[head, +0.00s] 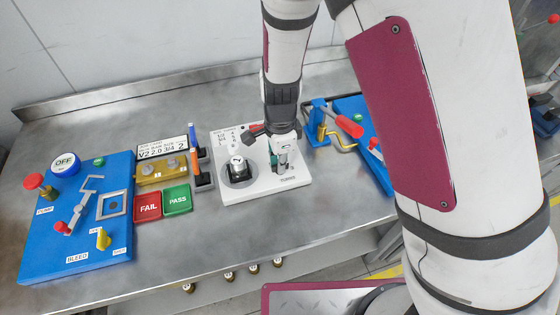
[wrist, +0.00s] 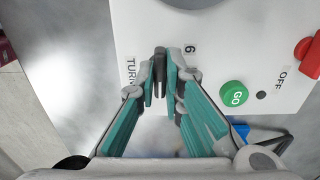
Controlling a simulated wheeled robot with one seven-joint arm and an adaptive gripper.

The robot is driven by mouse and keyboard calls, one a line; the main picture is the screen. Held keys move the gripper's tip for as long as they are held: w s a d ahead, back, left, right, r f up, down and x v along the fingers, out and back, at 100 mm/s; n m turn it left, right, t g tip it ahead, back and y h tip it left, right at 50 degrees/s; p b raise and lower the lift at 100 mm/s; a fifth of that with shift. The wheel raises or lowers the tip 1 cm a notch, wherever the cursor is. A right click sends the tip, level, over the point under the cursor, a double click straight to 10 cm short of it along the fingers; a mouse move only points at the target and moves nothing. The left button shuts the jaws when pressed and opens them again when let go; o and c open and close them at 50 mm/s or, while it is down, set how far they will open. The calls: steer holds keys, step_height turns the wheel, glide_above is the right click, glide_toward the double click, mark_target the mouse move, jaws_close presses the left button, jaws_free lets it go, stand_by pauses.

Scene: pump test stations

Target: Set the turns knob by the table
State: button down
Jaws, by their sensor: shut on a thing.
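The white panel (head: 262,192) stands on the bench, with a small printed table (head: 226,139) at its upper left; its rows are too small to read surely. My gripper (head: 283,165) is over the panel's right part and hides the turns knob in the head view. In the wrist view, the fingertips of my gripper (wrist: 161,72) are shut on the dark turns knob (wrist: 160,58). A printed 6 (wrist: 190,49) shows just right of it, and the partly hidden label TURN (wrist: 131,72) is at left.
In the wrist view, a green GO button (wrist: 233,94) and a red switch (wrist: 308,55) marked OFF are near. A white and black fitting (head: 237,165) stands on the panel. FAIL (head: 148,206) and PASS (head: 177,199) pads and a blue station (head: 85,240) are left.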

steer(key=shift+n, duration=0.4)
steer(key=n+p, duration=0.1)
steer(key=n, duration=0.4)
steer(key=shift+n, duration=0.3)
steer(key=n, duration=1.2)
steer(key=n+b, duration=0.1)
steer(key=n, duration=0.4)
steer(key=shift+n, duration=0.4)
steer(key=c, duration=1.7)
jaws_free()
